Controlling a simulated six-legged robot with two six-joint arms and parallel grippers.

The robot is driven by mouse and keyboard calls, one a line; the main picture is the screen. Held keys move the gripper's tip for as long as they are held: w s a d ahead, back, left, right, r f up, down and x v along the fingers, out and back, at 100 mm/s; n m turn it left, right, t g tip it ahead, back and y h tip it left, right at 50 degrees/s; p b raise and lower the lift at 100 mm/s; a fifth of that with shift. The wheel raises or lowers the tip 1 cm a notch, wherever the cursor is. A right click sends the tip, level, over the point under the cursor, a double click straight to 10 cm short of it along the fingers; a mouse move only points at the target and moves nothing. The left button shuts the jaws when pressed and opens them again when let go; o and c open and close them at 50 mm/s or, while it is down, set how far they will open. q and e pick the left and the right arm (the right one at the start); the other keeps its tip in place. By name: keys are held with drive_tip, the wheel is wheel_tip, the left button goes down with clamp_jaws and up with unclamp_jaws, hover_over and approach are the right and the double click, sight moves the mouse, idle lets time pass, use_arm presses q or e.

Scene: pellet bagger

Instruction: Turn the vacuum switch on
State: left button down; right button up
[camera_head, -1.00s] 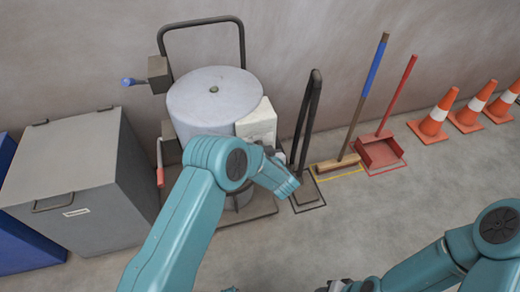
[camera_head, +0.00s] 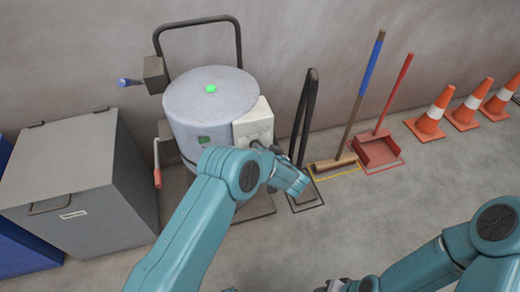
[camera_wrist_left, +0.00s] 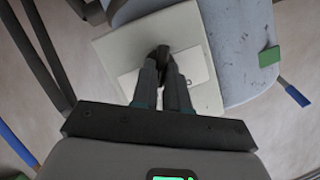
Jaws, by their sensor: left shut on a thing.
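The vacuum is a grey drum (camera_head: 200,100) on a low base by the wall, with a cream switch box (camera_head: 253,120) on its right side. A lamp (camera_head: 211,89) on its lid glows green. My left gripper (camera_head: 257,145) is at the front of the box, partly hidden by my arm. In the left wrist view, the left fingers (camera_wrist_left: 162,66) are shut on a small dark switch knob (camera_wrist_left: 188,55) in front of a pale plate (camera_wrist_left: 203,75) on the box. My right gripper (camera_head: 345,286) is only partly in view at the bottom edge.
A grey bin (camera_head: 62,165) stands left of the vacuum. A dark hose wand (camera_head: 304,125), a broom (camera_head: 361,105), a red dustpan (camera_head: 378,148) and orange cones (camera_head: 433,115) stand to the right. The floor in front is mostly clear.

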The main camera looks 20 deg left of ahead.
use_arm(q)
drive_tip(key=c, duration=1.1)
unclamp_jaws()
drive_tip(key=shift+c, duration=0.2)
drive_tip(key=shift+d, duration=0.1)
drive_tip(key=v, duration=1.6)
drive_tip(key=shift+p, duration=0.35)
drive_tip(key=shift+s, duration=0.1)
